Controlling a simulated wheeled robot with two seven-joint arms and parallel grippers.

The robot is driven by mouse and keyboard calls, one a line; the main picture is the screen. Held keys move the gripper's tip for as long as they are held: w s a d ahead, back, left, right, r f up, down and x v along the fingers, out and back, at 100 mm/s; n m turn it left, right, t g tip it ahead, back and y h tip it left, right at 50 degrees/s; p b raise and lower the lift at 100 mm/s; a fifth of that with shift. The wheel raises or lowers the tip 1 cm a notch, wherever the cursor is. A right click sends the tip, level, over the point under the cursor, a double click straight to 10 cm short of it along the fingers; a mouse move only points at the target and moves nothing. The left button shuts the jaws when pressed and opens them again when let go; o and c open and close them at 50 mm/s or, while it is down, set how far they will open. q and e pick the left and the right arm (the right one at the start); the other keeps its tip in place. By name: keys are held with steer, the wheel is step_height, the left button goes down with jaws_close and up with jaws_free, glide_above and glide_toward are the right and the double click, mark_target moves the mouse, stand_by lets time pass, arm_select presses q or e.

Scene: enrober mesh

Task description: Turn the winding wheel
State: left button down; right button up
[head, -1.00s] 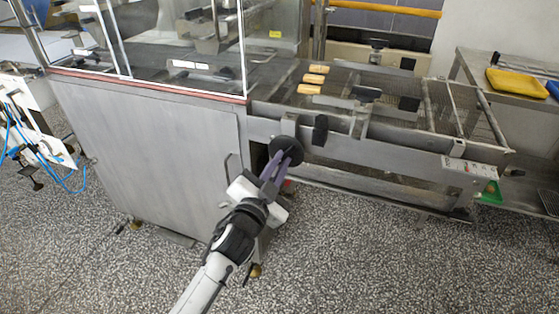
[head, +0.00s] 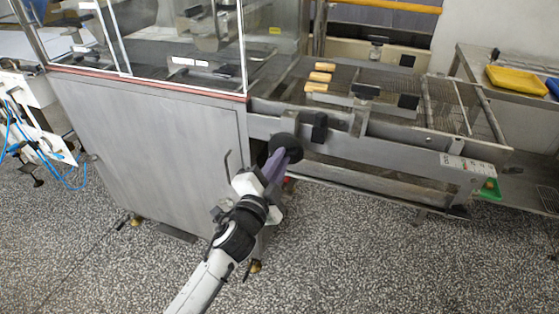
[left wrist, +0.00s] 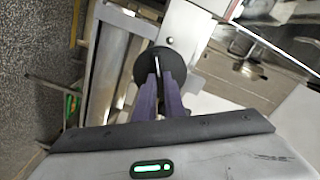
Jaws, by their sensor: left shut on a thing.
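The winding wheel (head: 284,143) is a dark round disc on the side of the steel machine, just below the left end of the mesh conveyor. My left gripper (head: 282,158), with purple fingers, reaches up to the wheel and is shut on it. In the left wrist view, the black wheel (left wrist: 143,72) shows behind the two fingertips (left wrist: 158,80). The fingers hide part of the wheel, and the exact grip on it is hard to see. My right gripper is not in view.
The steel cabinet (head: 150,140) stands left of the wheel, with a bent rod (head: 228,165) near my gripper. A black block (head: 319,128) sits right of the wheel. Several bars (head: 318,78) lie on the mesh. A yellow tray (head: 515,80) is on the right table.

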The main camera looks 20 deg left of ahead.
arm_select(q)
steer(key=c, duration=1.8)
jaws_free()
steer(key=shift+c, duration=0.2)
steer(key=s, duration=1)
steer(key=shift+s+a, duration=0.15)
steer(key=s+d+f+n+g+h, duration=0.2)
steer(key=s+f+n+g, duration=0.7)
steer(key=s+f, duration=1.3)
step_height(320, 180, down, 4)
steer(key=shift+d+r+n, duration=0.15)
steer(key=shift+n, duration=0.45)
